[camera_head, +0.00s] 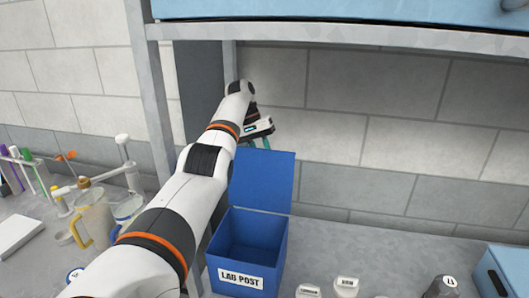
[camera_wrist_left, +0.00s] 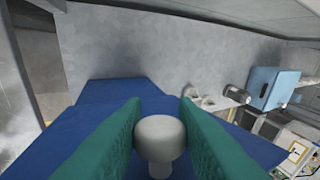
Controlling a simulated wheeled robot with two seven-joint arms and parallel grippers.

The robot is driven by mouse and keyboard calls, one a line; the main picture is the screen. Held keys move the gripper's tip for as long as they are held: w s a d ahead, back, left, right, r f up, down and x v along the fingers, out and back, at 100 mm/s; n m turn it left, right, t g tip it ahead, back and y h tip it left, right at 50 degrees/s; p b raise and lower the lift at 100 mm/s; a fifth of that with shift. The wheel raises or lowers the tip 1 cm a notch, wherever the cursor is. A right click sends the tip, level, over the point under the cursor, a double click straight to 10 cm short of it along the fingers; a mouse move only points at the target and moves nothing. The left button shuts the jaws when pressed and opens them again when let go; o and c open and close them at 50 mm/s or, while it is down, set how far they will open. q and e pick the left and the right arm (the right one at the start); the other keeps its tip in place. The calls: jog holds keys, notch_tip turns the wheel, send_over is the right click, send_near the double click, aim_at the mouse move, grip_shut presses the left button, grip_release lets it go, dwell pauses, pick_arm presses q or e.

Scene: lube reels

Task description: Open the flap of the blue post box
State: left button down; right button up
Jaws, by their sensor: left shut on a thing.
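The blue post box (camera_head: 277,258) stands on the bench in the head view, with a white LAB POST label on its front. Its blue flap (camera_head: 265,180) is raised at the back, roughly upright, and the dark inside of the box shows. My left gripper (camera_head: 263,143) is at the top edge of the flap, its teal fingertips partly hidden behind it. In the left wrist view its teal fingers are shut on a pale round knob (camera_wrist_left: 160,132), with blue surfaces (camera_wrist_left: 112,94) behind it. My right gripper is not in view.
My left arm passes close by the box's left side and a grey shelf post (camera_head: 152,100). A grey shelf edge (camera_head: 340,35) runs above. Jugs (camera_head: 95,218) and tubes stand at left. Small white-labelled containers (camera_head: 346,286) and a blue box (camera_head: 500,272) are at right.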

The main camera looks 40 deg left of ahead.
pick_arm(q)
jog(key=shift+s+d+f, duration=0.15)
jog(key=shift+s, duration=0.05)
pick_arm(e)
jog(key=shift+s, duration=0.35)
pick_arm(q)
jog(key=c, duration=1.1)
grip_release()
jog(key=shift+c, duration=0.2)
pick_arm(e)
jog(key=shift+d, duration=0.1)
pick_arm(q)
jog(key=shift+r, duration=0.25)
jog(key=shift+r, duration=0.3)
notch_tip(320, 180, up, 4)
jog(key=shift+r+p, duration=0.2)
jog(key=shift+p, duration=0.15)
notch_tip(320, 180, up, 3)
jog(key=p, duration=0.2)
jog(key=shift+p, duration=0.35)
jog(key=shift+r+p, duration=0.85)
jog(key=shift+p, duration=0.05)
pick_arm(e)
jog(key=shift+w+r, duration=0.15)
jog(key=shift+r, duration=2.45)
